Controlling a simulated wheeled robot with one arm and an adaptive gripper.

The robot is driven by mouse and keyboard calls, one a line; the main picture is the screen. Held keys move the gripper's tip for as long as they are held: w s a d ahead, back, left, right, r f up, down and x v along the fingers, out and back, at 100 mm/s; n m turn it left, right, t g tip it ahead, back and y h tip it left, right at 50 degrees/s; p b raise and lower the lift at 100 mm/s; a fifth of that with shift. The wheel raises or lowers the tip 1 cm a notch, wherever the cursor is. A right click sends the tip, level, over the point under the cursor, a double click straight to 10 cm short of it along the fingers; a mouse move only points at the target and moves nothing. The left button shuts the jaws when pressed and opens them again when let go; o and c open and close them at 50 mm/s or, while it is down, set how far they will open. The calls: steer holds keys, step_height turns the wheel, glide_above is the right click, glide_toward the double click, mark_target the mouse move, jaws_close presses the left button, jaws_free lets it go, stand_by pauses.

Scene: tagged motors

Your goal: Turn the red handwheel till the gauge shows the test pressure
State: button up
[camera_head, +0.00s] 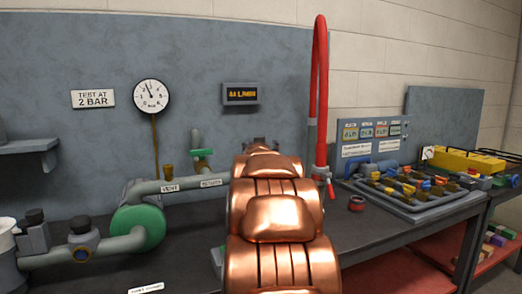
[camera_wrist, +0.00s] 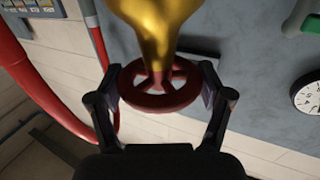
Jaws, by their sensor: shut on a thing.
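In the wrist view the red handwheel (camera_wrist: 160,98) sits on a brass valve body (camera_wrist: 155,35). My gripper (camera_wrist: 163,92) has one finger on each side of its rim and is shut on it. In the head view my copper-coloured arm hides the handwheel and most of the gripper. The white round gauge (camera_head: 151,96) is on the wall panel, its dark needle pointing up and slightly left; its numbers are too small to read surely. It also shows at the right edge of the wrist view (camera_wrist: 309,93). A sign (camera_head: 93,98) reads "TEST AT 2 BAR".
A small lit display (camera_head: 241,93) is right of the gauge. A red hose (camera_head: 320,90) loops up beside my arm. Grey pipes with a green pump (camera_head: 138,227) lie left. A red ring (camera_head: 357,203) and a tray of coloured fittings (camera_head: 440,211) are on the bench at right.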

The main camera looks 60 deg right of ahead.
steer(key=o, duration=1)
steer(key=shift+a, duration=0.15)
steer(key=shift+c, duration=0.2)
steer(key=shift+o, duration=0.6)
steer(key=v, duration=1.2)
